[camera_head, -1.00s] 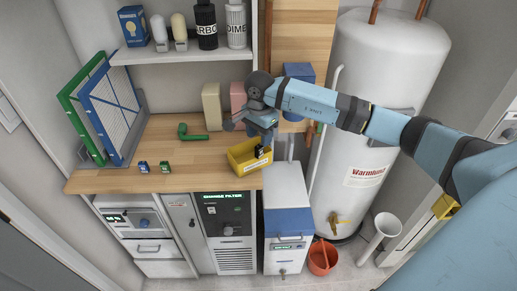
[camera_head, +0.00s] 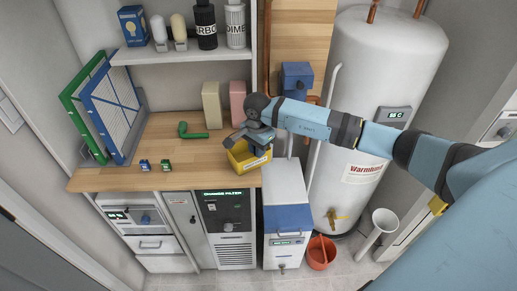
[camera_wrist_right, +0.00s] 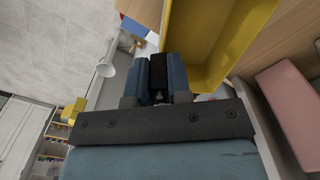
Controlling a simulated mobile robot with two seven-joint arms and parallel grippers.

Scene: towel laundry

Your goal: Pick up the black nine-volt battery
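The yellow bin (camera_head: 240,158) stands at the right front edge of the wooden counter. My right gripper (camera_head: 258,146) is at the bin's right side and hides part of it. In the right wrist view, the two blue fingers of my right gripper (camera_wrist_right: 159,75) stand on either side of a black block, the black nine-volt battery (camera_wrist_right: 158,70). It fills the space between them with no clear gap. The yellow bin (camera_wrist_right: 215,40) is just beside and beyond the fingers. The battery is hidden by my gripper in the head view. My left gripper is not in view.
A small blue block (camera_head: 145,165) and a green block (camera_head: 167,165) stand at the counter's front left. A green pipe elbow (camera_head: 190,131), a beige box (camera_head: 212,106) and a pink box (camera_head: 238,103) are behind. The counter's middle is clear. A white tank (camera_head: 375,90) stands right.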

